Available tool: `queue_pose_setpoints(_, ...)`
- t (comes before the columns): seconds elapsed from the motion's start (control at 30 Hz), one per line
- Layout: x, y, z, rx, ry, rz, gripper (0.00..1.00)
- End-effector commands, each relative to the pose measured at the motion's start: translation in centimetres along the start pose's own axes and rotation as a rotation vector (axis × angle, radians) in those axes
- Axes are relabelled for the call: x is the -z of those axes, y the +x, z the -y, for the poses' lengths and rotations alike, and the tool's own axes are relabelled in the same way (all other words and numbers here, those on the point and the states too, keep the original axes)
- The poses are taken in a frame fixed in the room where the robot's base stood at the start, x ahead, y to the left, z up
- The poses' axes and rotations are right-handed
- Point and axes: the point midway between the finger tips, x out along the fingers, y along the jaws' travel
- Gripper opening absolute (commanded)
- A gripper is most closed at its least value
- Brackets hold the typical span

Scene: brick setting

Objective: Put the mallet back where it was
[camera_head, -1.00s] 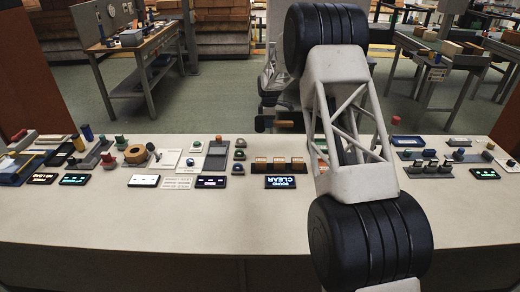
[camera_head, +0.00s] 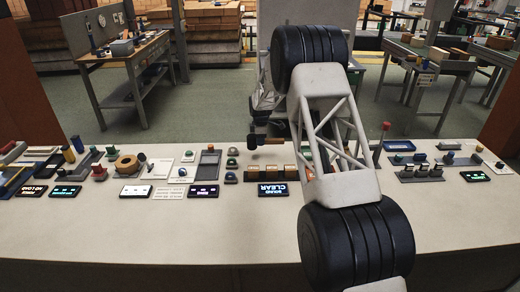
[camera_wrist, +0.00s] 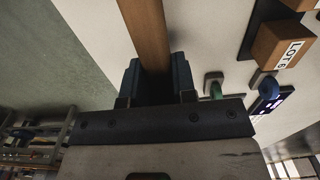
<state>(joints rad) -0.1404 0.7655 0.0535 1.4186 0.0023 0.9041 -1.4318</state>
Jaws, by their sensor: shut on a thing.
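My gripper (camera_wrist: 156,82) is shut on a brown wooden handle (camera_wrist: 147,35), which I take to be the mallet's. The handle runs between the two dark fingers and out of the top of the wrist view. The mallet's head does not show clearly in either view. In the head view the mallet's brown handle (camera_head: 275,141) shows at my gripper (camera_head: 257,138), near the bench's far edge, behind the row of wooden blocks. I cannot tell how high the mallet is above the bench.
Wooden blocks (camera_head: 290,172) stand on the bench (camera_head: 180,226), behind a lit "CLEAR" display (camera_head: 272,189). A block marked LOT 6 (camera_wrist: 285,45) is right of the handle. Green-topped (camera_head: 232,162) and other knobs stand left of the blocks. The bench's front strip is clear.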

Motion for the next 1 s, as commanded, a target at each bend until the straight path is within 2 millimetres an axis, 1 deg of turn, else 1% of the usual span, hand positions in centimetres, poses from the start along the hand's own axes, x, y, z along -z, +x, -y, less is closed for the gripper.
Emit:
queue_pose_setpoints(0.13,0.0,0.7,-0.1,-0.002,0.0,0.0,0.0)
queue_pose_setpoints(0.5,0.0,1.0,0.0,-0.001,0.0,0.0,0.0)
queue_pose_setpoints(0.57,0.0,1.4,0.0,0.0,0.0,0.0,0.0)
queue_pose_setpoints(0.83,0.0,4.0,0.0,0.0,0.0,0.0,0.0)
queue_pose_setpoints(1.0,0.0,4.5,0.0,-0.001,0.0,0.0,0.0)
